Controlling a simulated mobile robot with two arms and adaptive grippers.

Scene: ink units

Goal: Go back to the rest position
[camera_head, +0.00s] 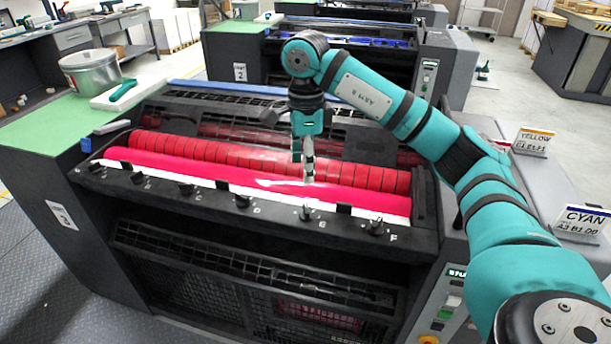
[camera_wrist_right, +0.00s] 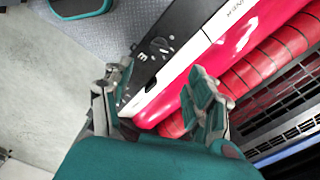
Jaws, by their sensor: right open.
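My right gripper (camera_head: 303,158) hangs from the teal right arm above the ink unit (camera_head: 270,234), over the magenta ink tray near the knobs marked E and D. In the right wrist view my right gripper (camera_wrist_right: 163,98) has its two fingers spread wide, with nothing between them. The magenta ink (camera_wrist_right: 236,32) and the knob rail (camera_wrist_right: 165,45) lie beyond the fingers. Whether the fingertips touch the unit is hard to tell. My left gripper is not in view.
A grey pot (camera_head: 91,73) and a green-handled tool on a white pad (camera_head: 115,96) stand on the green top at left. A CYAN sign (camera_head: 582,220) and a YELLOW sign (camera_head: 533,140) are at right. More ink units stand behind. The floor at front left is clear.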

